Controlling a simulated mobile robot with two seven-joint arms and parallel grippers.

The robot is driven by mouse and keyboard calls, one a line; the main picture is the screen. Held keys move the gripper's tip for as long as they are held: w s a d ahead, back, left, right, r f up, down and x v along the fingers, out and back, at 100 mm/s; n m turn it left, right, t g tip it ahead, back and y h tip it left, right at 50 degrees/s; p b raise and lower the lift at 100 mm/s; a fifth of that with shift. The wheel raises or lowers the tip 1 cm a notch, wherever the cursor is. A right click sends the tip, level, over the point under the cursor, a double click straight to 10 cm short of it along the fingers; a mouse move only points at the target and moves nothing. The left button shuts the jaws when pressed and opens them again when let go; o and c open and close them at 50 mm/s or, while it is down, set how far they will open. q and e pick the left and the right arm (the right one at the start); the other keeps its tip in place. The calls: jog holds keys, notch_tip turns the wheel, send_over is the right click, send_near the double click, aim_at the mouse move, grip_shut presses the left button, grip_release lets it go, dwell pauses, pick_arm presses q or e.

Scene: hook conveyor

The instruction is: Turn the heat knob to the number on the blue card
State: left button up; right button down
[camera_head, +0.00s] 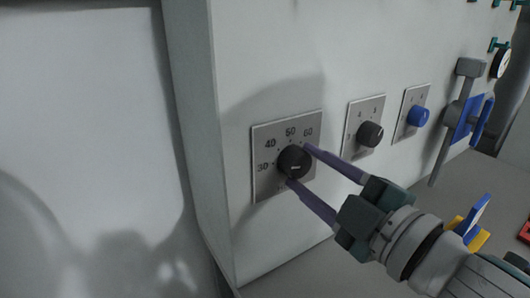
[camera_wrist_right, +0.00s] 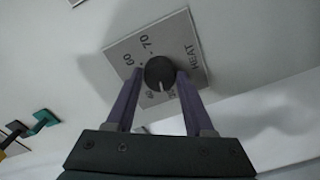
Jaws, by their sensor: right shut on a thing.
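The heat knob (camera_head: 294,160) is a round black knob on a grey plate (camera_head: 263,183) marked 30, 40, 50 and 60 in the head view. My right gripper (camera_head: 298,165) is shut on it, one purple finger on each side. In the right wrist view the knob (camera_wrist_right: 158,70) sits between the tips of the right gripper (camera_wrist_right: 160,74), with 60, 70 and HEAT readable on the plate. A short white mark shows on the knob; I cannot tell which number it points to. A blue card-like piece (camera_head: 479,211) leans by a yellow part; no number is readable. My left gripper is out of view.
To the right on the same white panel are a smaller black knob (camera_head: 369,134), a blue knob (camera_head: 418,116) and a grey lever (camera_head: 449,128) by a blue plate. A round gauge (camera_head: 501,63) is farther right. A grey surface (camera_head: 410,195) lies below the panel.

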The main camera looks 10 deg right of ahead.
jog(key=shift+n, duration=1.4)
jog(key=shift+c, duration=1.4)
grip_release()
jog(key=b+v, duration=0.1)
jog(key=v, duration=0.9)
jog(key=shift+r, duration=0.1)
